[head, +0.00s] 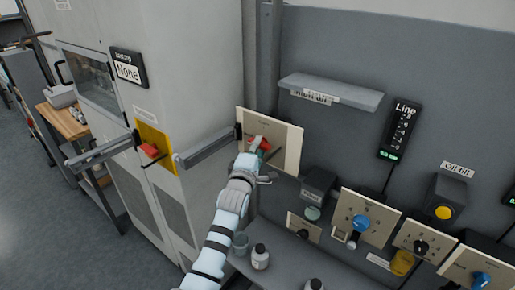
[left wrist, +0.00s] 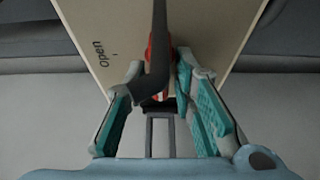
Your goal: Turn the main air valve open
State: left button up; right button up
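The main air valve is on a cream panel (head: 286,139) below a shelf, with a sign reading "Main air" (head: 313,97). Its red part (head: 264,143) is partly hidden by my left gripper (head: 260,156) in the head view. In the left wrist view, the panel (left wrist: 215,35) carries the word "Open" (left wrist: 98,54). A dark lever (left wrist: 159,40) crosses in front of the red part and reaches down between the fingers. My left gripper (left wrist: 159,75) is open, a finger on either side of the lever; contact is unclear. My right gripper is out of view.
A grey cabinet (head: 190,60) with a yellow plate and red switch (head: 149,151) stands left. Right of the valve are several knob panels, including a blue knob (head: 361,224). Small bottles (head: 260,257) stand on the bench below. The shelf (head: 330,91) juts out above the valve.

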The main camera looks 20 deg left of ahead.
pick_arm(q)
grip_shut()
jog(key=shift+f, duration=0.1)
jog(key=shift+w+a+f+m+t+h+b, duration=0.1)
jog(key=shift+m+t+h+b, duration=0.4)
jog(key=shift+m+h, duration=2.05)
jog(key=shift+a+r+m+t+h+b, duration=0.1)
jog(key=shift+m+t+h+b, duration=0.3)
jog(key=shift+m, duration=4.45)
jog(key=shift+w+a+f+m+t+h+b, duration=0.1)
jog(key=shift+m+t+h+b, duration=0.85)
jog(key=shift+m, duration=2.75)
jog(key=shift+m+g+h+p, duration=0.3)
jog(key=shift+g+h, duration=0.05)
jog(key=shift+h, duration=0.15)
